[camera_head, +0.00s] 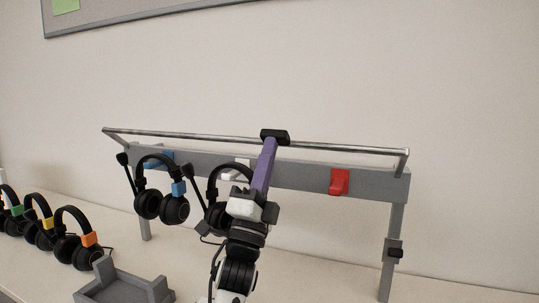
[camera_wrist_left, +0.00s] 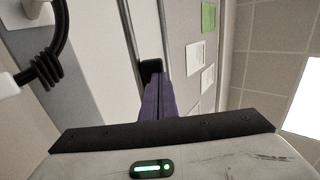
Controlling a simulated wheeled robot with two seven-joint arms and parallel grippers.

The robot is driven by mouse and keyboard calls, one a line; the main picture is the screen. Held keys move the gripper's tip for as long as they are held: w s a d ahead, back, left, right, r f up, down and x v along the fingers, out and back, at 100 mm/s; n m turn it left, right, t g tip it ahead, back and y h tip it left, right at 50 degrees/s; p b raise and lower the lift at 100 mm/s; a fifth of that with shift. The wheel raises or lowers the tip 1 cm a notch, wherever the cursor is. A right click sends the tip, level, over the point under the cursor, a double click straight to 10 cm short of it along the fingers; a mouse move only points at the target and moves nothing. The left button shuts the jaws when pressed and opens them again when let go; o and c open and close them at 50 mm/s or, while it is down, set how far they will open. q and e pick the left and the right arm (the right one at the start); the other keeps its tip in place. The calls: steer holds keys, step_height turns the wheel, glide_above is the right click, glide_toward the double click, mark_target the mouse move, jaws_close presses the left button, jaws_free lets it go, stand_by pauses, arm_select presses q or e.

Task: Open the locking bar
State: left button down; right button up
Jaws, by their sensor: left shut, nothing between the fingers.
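The locking bar (camera_head: 200,138) is a thin metal rod with bent ends, running above and along the grey rack rail (camera_head: 300,177). A black grip (camera_head: 275,136) sits near its middle. My left gripper (camera_head: 269,148) has long purple fingers, shut with nothing between them. Their tips are at the black grip, overlapping its lower edge in the head view; I cannot tell if they touch it. In the left wrist view the purple fingers (camera_wrist_left: 157,98) point at the black grip (camera_wrist_left: 151,72), and the bar (camera_wrist_left: 146,25) runs beyond it. My right gripper is not in view.
Two headsets hang on the rack: one by a blue hook (camera_head: 158,160), one at a white hook (camera_head: 236,170) partly behind my arm. A red hook (camera_head: 340,181) is empty. Several headsets (camera_head: 75,238) stand left on the table. A grey tray (camera_head: 125,287) lies in front.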

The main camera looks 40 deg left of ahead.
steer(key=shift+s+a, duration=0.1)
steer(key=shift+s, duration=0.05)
arm_select(q)
steer(key=shift+h, duration=0.3)
steer(key=x, duration=0.9)
steer(key=shift+s+r, duration=0.1)
steer(key=shift+r, duration=0.2)
steer(key=shift+w+a+r, duration=0.15)
steer(key=shift+w+r, duration=0.1)
steer(key=shift+w, duration=0.3)
steer(key=shift+w+a+r, duration=0.1)
steer(key=shift+w+r, duration=0.1)
steer(key=shift+w, duration=0.35)
steer(key=shift+w+a+r, duration=0.15)
steer(key=shift+w+r, duration=0.1)
steer(key=shift+w, duration=0.3)
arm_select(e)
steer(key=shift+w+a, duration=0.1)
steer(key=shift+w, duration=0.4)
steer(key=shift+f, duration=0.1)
